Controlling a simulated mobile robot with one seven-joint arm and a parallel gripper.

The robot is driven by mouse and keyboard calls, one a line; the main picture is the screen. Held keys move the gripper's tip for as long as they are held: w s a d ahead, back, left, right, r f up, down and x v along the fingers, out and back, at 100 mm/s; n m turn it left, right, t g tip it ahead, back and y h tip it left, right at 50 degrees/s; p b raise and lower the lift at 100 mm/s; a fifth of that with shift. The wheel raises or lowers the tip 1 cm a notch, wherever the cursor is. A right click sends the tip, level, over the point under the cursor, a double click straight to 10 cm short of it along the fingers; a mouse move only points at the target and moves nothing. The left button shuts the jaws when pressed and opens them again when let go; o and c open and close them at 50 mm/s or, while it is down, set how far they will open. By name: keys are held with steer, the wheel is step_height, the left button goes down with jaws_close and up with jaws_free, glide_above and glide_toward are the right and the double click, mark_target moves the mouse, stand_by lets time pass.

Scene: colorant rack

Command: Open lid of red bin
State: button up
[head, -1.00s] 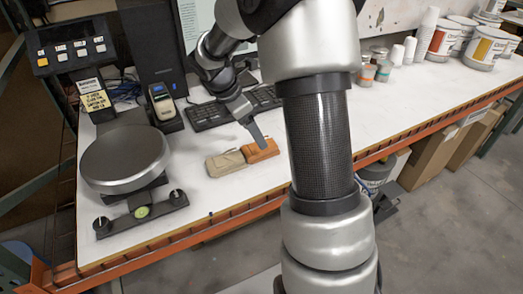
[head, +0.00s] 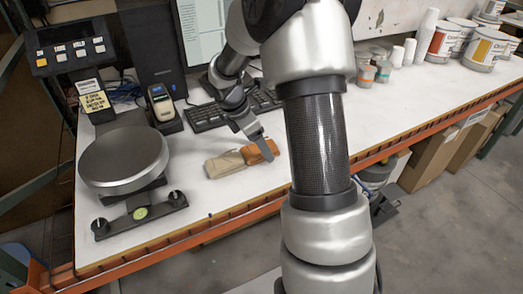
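A small red-orange bin (head: 252,154) sits on the white worktop, right beside a beige bin (head: 226,165) on its left. My gripper (head: 266,154) is at the red-orange bin. Its narrow grey finger slants down across the bin's right part and hides some of it. I see the finger from one side, so I cannot tell the gap between the fingers. The finger overlaps the bin in the picture, and I cannot tell if they touch. The state of the lid is too small to make out.
A scale with a round grey plate (head: 124,160) stands at the left. Small cups (head: 366,74) and paint cans (head: 447,38) stand at the back right. The worktop right of my arm is mostly clear.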

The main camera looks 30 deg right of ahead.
steer(key=shift+f, duration=0.25)
steer(key=c, duration=1.2)
